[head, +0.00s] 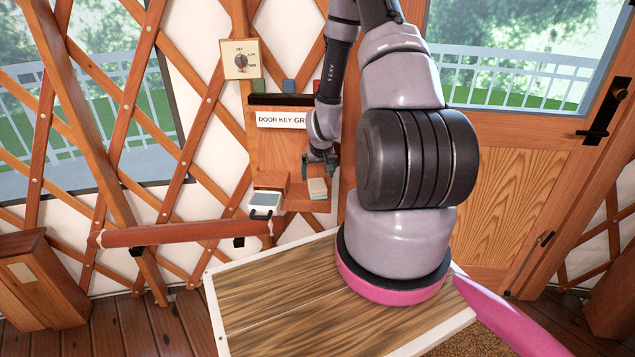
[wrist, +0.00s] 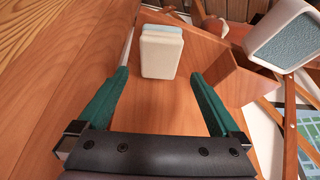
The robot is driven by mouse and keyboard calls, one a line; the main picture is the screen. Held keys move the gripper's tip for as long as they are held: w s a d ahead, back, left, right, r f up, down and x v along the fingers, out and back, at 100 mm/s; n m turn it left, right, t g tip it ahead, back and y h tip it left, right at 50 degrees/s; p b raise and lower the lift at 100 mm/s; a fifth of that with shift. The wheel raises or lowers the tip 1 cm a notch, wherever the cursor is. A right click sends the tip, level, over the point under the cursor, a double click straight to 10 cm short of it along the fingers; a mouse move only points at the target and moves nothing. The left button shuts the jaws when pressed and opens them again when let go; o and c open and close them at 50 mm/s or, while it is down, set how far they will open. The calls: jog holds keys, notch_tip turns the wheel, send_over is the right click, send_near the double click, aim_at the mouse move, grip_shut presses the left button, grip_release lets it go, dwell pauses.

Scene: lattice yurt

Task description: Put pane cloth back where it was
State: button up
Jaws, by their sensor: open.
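A small cream block with a pale blue layer (wrist: 160,50), which may be the folded pane cloth, rests against the wooden board. It also shows in the head view (head: 317,188), low on the board under the "DOOR KEY" sign. My gripper (wrist: 160,76) has its green fingers spread, with the block ahead between their tips and nothing held. In the head view my gripper (head: 318,160) is just above the block. A white-framed piece with a light blue face (wrist: 285,40) is at upper right; I cannot tell whether it is cloth.
The wooden board (head: 283,150) hangs on the lattice wall, with a dial box (head: 240,60) above. A small wooden box (head: 271,181) and a white pad with a dark handle (head: 264,204) are left of the block. A wooden tabletop (head: 285,318) with a pale rim is below.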

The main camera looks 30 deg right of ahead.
jog(key=v, duration=0.5)
jog(key=shift+s+r, duration=0.15)
jog(key=shift+r, duration=0.15)
